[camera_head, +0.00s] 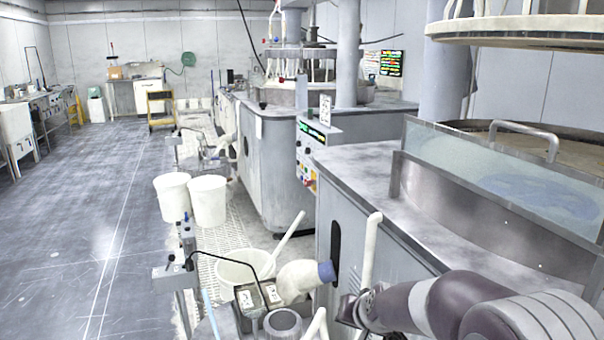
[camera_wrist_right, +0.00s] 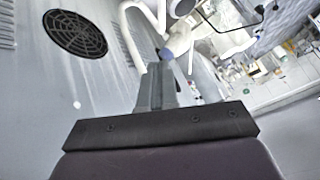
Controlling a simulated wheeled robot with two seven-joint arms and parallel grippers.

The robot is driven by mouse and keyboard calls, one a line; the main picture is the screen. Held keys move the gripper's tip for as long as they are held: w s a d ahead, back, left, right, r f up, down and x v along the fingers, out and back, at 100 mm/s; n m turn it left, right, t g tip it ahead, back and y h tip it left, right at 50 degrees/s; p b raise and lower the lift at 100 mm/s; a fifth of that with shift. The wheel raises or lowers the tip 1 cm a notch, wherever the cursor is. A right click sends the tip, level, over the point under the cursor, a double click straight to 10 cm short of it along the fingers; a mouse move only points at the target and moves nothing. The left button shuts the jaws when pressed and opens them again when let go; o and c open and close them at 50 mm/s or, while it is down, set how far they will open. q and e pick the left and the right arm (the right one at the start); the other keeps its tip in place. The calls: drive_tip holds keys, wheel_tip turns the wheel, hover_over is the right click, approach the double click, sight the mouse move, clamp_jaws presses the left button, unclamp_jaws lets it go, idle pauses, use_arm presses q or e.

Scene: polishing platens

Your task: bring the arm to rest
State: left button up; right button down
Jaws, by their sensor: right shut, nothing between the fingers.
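My right arm reaches in from the lower right of the head view. Its gripper (camera_head: 350,307) is beside the grey machine cabinet, near an upright white pipe (camera_head: 370,250). In the right wrist view the gripper's fingers (camera_wrist_right: 155,72) are together, with nothing held between them. They point toward white piping and a blue collar (camera_wrist_right: 166,53); I cannot tell the exact gap. My left gripper is in neither view.
The grey polishing machine (camera_head: 332,217) fills the right side, with a clear splash panel (camera_head: 490,172) on top. A black round grille (camera_wrist_right: 75,33) is on a pale surface. White buckets (camera_head: 208,200), a basin (camera_head: 240,268) and hoses stand left of the machine. The floor (camera_head: 70,230) farther left is open.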

drive_tip(key=s+d+f+n+g+h, duration=0.1)
drive_tip(key=s+d+f+g, duration=0.15)
drive_tip(key=s, duration=0.55)
drive_tip(key=s+d+f+n+g, duration=0.15)
drive_tip(key=s+f, duration=0.25)
drive_tip(key=s, duration=0.5)
drive_tip(key=s+d+f+n+g+h, duration=0.1)
drive_tip(key=s+d+f+g, duration=0.2)
drive_tip(key=s, duration=0.5)
wheel_tip(320, 180, up, 22)
drive_tip(key=p, duration=2.1)
drive_tip(key=shift+d+r+p, duration=0.15)
drive_tip(key=shift+d+p, duration=0.15)
drive_tip(key=shift+d, duration=0.15)
drive_tip(key=shift+m, duration=0.25)
